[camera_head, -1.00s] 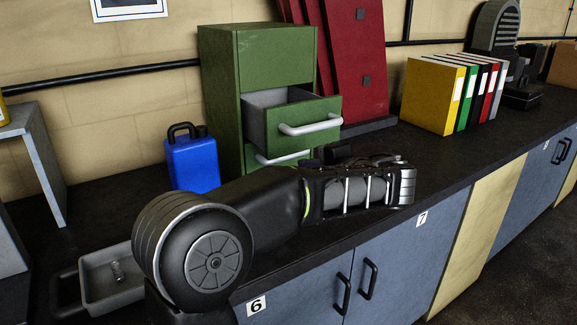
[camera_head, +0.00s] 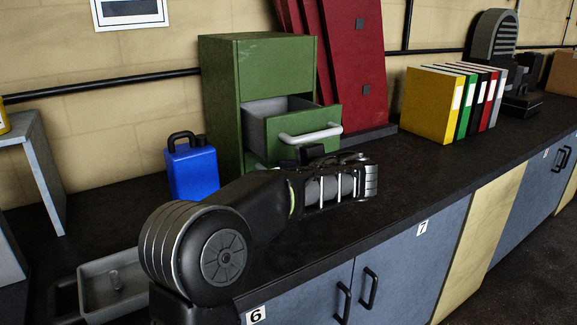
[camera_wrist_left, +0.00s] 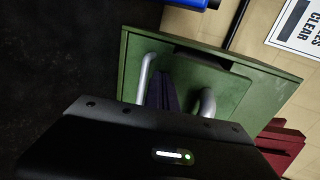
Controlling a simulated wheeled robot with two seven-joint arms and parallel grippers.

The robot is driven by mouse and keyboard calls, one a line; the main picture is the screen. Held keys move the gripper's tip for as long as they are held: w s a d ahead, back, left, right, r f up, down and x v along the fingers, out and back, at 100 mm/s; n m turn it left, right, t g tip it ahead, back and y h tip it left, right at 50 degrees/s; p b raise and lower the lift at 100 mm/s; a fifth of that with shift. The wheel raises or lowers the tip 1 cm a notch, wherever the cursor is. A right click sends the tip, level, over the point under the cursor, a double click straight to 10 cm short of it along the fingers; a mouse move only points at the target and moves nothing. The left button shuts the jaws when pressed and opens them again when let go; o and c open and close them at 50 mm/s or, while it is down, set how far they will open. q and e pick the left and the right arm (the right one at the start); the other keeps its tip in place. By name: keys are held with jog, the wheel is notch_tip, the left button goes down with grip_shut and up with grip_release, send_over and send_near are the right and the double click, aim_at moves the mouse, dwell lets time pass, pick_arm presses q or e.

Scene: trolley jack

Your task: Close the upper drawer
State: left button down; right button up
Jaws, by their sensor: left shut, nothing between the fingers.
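The upper drawer (camera_head: 308,128) of the green cabinet (camera_head: 276,68) stands pulled out, its grey inside showing. Its pale bar handle (camera_head: 311,134) is on the front. The lower part of the cabinet is mostly hidden behind my left arm. My left gripper (camera_head: 314,154) is just below and in front of the upper drawer's front, shut and empty. In the left wrist view the dark, shut fingers (camera_wrist_left: 163,92) point at the green fronts, between the upper handle (camera_wrist_left: 208,103) and another pale handle (camera_wrist_left: 146,75). Whether they touch anything, I cannot tell. My right gripper is out of view.
A blue can (camera_head: 192,168) stands left of the cabinet. Red panels (camera_head: 357,60) lean behind it. Colored binders (camera_head: 437,100) stand to the right. A grey tray (camera_head: 112,287) lies at the lower left.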

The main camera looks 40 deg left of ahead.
pick_arm(q)
jog(key=w+a, duration=0.1)
jog(key=a, duration=0.2)
jog(key=w+a, duration=0.1)
jog(key=a, duration=0.5)
jog(key=shift+w+a+p, duration=0.2)
jog(key=shift+w+p, duration=0.1)
jog(key=shift+w, duration=0.1)
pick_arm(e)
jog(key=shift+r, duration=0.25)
pick_arm(q)
jog(key=shift+d+f, duration=0.1)
jog(key=shift+d, duration=0.1)
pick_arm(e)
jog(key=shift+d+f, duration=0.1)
